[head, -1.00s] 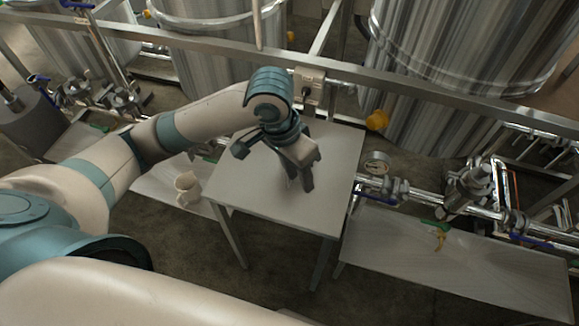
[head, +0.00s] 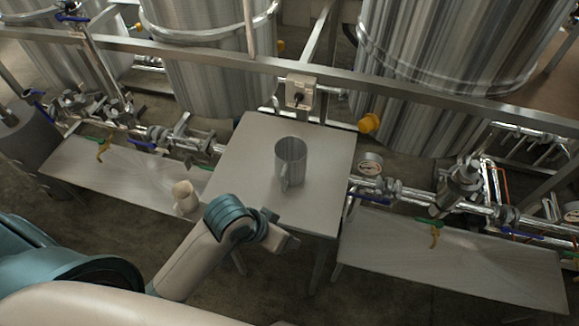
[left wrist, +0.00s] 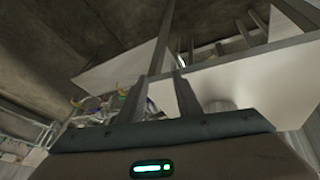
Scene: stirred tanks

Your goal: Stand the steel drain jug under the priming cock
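The steel jug (head: 291,158) stands upright on the small grey table (head: 240,150), its handle toward the front. My left gripper (head: 288,243) is low by the table's front edge, apart from the jug. In the left wrist view its two fingers (left wrist: 160,76) are spread with nothing between them. A green-handled brass cock (head: 436,233) shows over the right low bench, and another green-handled cock (head: 104,148) over the left bench. I cannot tell which is the priming cock. My right gripper is in neither view.
A cream jug (head: 185,197) stands on the left low bench (head: 70,165). The right low bench (head: 480,265) has clear room. Pipes, a gauge (head: 370,163) and a steel rail (head: 420,92) run behind, in front of large tanks (head: 205,60).

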